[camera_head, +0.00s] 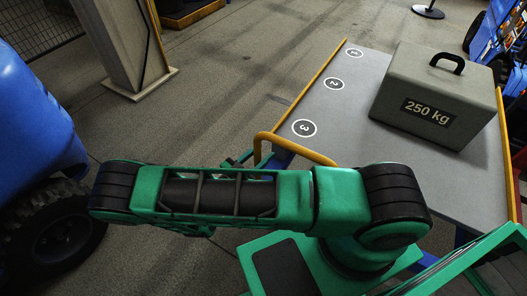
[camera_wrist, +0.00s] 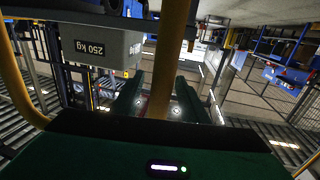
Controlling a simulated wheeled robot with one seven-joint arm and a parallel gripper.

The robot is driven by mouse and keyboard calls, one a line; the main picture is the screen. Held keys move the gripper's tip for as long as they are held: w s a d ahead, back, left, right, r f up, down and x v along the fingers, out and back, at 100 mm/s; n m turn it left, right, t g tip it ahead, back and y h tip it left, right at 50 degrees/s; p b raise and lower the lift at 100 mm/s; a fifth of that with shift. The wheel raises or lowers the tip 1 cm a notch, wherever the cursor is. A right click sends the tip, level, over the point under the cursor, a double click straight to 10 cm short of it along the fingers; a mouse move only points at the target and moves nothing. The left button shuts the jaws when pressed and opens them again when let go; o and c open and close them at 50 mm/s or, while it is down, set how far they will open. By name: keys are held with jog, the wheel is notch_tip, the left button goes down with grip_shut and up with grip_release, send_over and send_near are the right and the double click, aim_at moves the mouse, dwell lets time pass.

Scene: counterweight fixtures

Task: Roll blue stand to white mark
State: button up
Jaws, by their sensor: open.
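A wheeled-stand-like platform with a grey top (camera_head: 340,115), yellow side rails and blue frame parts (camera_head: 280,155) underneath stands in front of me. I take it for the blue stand; its wheels are hidden. A yellow handle bar (camera_head: 298,143) curves up at its near end. I see no white floor mark clearly. In the wrist view, my gripper (camera_wrist: 158,100) is open, and a yellow bar (camera_wrist: 170,60) passes between its fingers; contact cannot be told.
A grey 250 kg weight (camera_head: 438,92) with a black handle sits on the platform's right part. A blue vehicle with a black tyre (camera_head: 57,235) stands at left. A pale post (camera_head: 130,45) rises from the floor at upper left. Open floor (camera_head: 235,65) lies between post and platform.

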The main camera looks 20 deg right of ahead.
jog(key=shift+x, duration=1)
grip_shut()
jog(key=shift+s+d+f, duration=0.1)
jog(key=shift+s+d, duration=1)
jog(key=shift+s, duration=0.25)
grip_release()
jog(key=shift+w+a, duration=0.1)
jog(key=shift+a, duration=0.1)
jog(key=v, duration=1)
jog(key=shift+a, duration=0.25)
